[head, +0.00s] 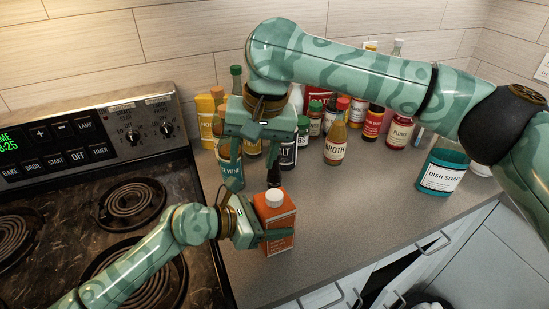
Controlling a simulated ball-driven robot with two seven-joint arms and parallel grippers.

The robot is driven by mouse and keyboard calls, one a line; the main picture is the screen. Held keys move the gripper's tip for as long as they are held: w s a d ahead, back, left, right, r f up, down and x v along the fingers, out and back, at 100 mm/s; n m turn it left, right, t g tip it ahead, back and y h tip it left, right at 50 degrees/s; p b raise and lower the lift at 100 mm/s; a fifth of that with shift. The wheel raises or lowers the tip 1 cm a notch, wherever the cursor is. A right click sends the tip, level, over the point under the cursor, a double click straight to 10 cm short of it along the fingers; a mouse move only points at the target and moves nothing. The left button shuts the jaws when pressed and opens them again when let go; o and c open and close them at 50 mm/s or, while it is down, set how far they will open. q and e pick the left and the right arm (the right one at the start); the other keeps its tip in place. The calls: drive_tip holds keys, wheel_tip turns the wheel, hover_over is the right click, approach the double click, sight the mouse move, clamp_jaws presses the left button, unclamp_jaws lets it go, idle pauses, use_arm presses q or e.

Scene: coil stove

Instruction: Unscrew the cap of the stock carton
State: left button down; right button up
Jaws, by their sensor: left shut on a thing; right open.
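The stock carton (280,219) is an orange-red box with a white cap (274,197) on top. It stands upright on the grey counter, just right of the stove. My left gripper (266,236) is shut on the carton, with its fingers around the body below the cap. My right gripper (263,160) is open above and behind the carton, pointing down, and apart from the cap. The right gripper partly hides the bottles behind it.
Several bottles and jars stand along the back wall, including a broth bottle (335,143) and a wine bottle (231,172). A dish soap container (442,172) stands at the right. The coil stove (128,208) is at the left. The counter (350,210) right of the carton is clear.

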sight(274, 194)
drive_tip(key=d, duration=0.1)
drive_tip(key=s+d+h, duration=0.1)
drive_tip(key=d+h, duration=0.1)
drive_tip(key=shift+s+d+f+g, duration=0.15)
drive_tip(key=shift+d+f+g, duration=0.1)
drive_tip(key=shift+d+g, duration=0.15)
drive_tip(key=shift+m, duration=0.4)
wheel_tip(274, 194, down, 8)
drive_tip(key=shift+c, duration=0.3)
